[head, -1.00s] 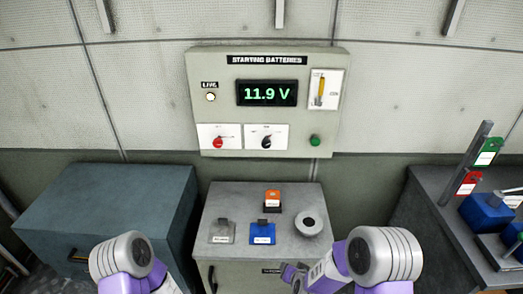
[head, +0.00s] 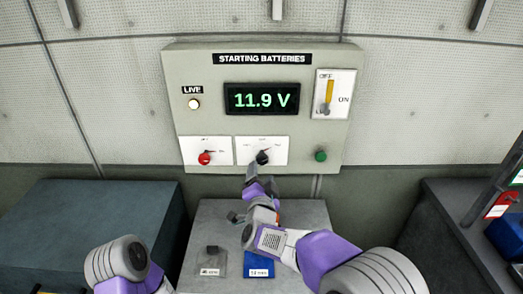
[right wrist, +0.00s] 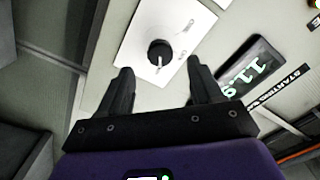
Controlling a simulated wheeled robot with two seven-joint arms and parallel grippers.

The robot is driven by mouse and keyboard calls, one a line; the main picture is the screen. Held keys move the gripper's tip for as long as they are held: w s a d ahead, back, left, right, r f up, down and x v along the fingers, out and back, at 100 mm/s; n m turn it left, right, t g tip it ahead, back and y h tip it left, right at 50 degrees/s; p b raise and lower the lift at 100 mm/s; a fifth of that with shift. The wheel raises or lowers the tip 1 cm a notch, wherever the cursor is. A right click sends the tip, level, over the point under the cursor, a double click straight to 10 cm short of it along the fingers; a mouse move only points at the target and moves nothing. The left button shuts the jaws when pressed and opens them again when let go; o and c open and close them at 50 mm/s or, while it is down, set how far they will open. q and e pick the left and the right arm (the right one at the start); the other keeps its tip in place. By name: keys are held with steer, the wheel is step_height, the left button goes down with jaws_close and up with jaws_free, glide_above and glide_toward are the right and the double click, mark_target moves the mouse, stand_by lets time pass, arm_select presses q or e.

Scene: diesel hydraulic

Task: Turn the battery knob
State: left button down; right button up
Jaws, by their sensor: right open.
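The starting batteries panel (head: 215,100) is on the wall. Its lower edge carries two white plates, one with a red knob (head: 205,158) and one with a black knob (head: 263,157). Their small labels are too blurred to read. My right gripper (head: 251,172) is just below the black knob in the head view. In the right wrist view the open, empty right gripper (right wrist: 158,74) faces the black knob (right wrist: 159,52), which is between and beyond the fingertips, apart from both. A white pointer line shows on it. My left gripper is out of view; only its arm shows.
The display (head: 262,98) reads 11.9 V. A lever switch (head: 327,95), a lit live lamp (head: 194,104) and a green button (head: 320,156) are also on the panel. A grey cabinet (head: 205,222) with a blue-based item (head: 258,266) stands below.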

mark_target(261, 162)
steer(key=shift+w+f, duration=0.1)
steer(key=shift+w, duration=1.2)
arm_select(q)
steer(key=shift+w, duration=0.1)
arm_select(e)
steer(key=shift+w, duration=2.5)
steer(key=c, duration=1)
steer(key=shift+c, duration=0.2)
